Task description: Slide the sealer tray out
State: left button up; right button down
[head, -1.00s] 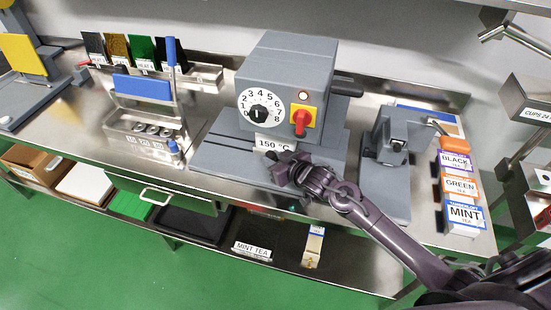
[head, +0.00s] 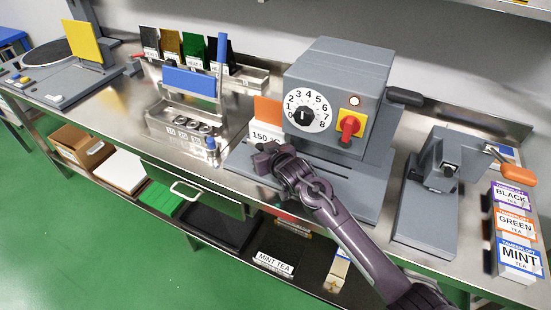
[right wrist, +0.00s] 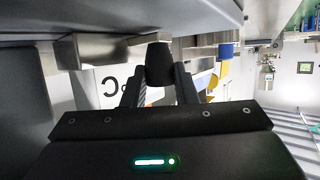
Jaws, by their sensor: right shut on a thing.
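The sealer (head: 335,80) is a grey box with a white numbered dial and a red knob on a yellow plate, on a grey base. The sealer tray's front carries a white "150 °C" label (head: 262,137), partly covered by my gripper, and sits left of the sealer's front. My right gripper (head: 268,160) is at that front, just below the label. In the right wrist view, the right gripper's fingers (right wrist: 160,88) are shut on a dark knob (right wrist: 159,64). The tray's inside is mostly hidden. My left gripper is out of view.
An orange panel (head: 268,111) stands behind the label. A steel unit with a blue bar (head: 188,82) is left of the sealer. A grey press (head: 430,195) and tea boxes (head: 517,257) stand to the right. The bench front below the gripper is clear.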

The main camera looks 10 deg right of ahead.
jog(key=shift+w+a, duration=0.45)
jog(key=shift+a, duration=0.2)
jog(key=shift+r+b, duration=0.15)
jog(key=shift+b, duration=0.15)
jog(key=c, duration=1.5)
grip_release()
jog(key=shift+a, duration=0.1)
jog(key=shift+o, duration=0.3)
jog(key=shift+w+a, duration=0.15)
jog(key=shift+s+d, duration=0.3)
jog(key=shift+s, duration=0.2)
jog(key=shift+b+v, duration=0.5)
jog(key=shift+v, duration=2.85)
jog(key=shift+a, duration=0.1)
